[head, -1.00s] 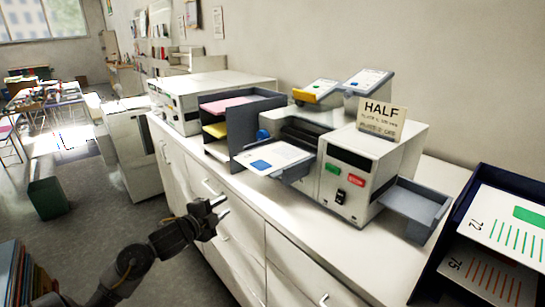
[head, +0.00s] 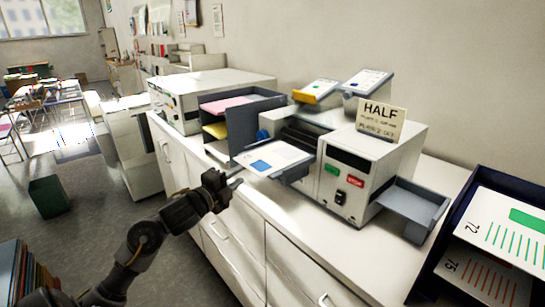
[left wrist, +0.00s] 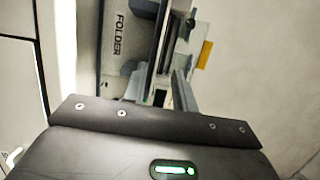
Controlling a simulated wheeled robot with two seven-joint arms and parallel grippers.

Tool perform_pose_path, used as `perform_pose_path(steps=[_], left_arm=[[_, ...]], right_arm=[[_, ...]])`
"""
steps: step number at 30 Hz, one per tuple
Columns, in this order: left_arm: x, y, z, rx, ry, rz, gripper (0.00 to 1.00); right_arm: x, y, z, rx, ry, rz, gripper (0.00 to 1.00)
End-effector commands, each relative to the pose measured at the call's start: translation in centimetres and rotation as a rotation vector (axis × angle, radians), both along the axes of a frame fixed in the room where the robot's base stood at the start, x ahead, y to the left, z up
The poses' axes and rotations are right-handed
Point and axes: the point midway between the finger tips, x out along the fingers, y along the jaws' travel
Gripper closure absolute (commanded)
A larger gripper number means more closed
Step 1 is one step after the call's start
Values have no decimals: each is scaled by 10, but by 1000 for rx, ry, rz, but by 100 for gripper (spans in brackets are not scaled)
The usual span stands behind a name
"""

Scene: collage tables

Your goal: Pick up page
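A white page (head: 268,156) with a blue rectangle lies on the feed tray at the left side of the folding machine (head: 350,170) in the head view. My left gripper (head: 238,177) is just to the left of the page's near left corner, above the cabinet edge. Its fingers look apart, with nothing between them; whether a fingertip touches the page I cannot tell. The left wrist view shows the machine's side marked FOLDER (left wrist: 118,35); the fingertips and page are not clear there. My right gripper is not in view.
A grey output tray (head: 412,205) sticks out on the machine's right. A dark shelf tray (head: 232,125) with pink and yellow paper stands on its left. A HALF sign (head: 381,120) is on top. A dark rack with striped cards (head: 495,230) stands at the right.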

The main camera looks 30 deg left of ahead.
Motion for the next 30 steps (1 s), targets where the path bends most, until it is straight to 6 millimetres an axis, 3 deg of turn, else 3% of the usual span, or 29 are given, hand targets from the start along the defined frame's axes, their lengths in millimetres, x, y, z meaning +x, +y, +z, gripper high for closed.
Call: perform_pose_path(steps=[12, 21, 27, 30], left_arm=[[48, -3, -2, -3, -1, 1, 72], [52, -4, -4, 0, 0, 0, 72], [52, -4, -4, 0, 0, 0, 98], [51, -4, -4, 0, 0, 0, 100]], right_arm=[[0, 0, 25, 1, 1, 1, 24], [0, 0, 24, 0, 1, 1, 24], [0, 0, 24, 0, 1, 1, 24], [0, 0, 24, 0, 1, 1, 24]])
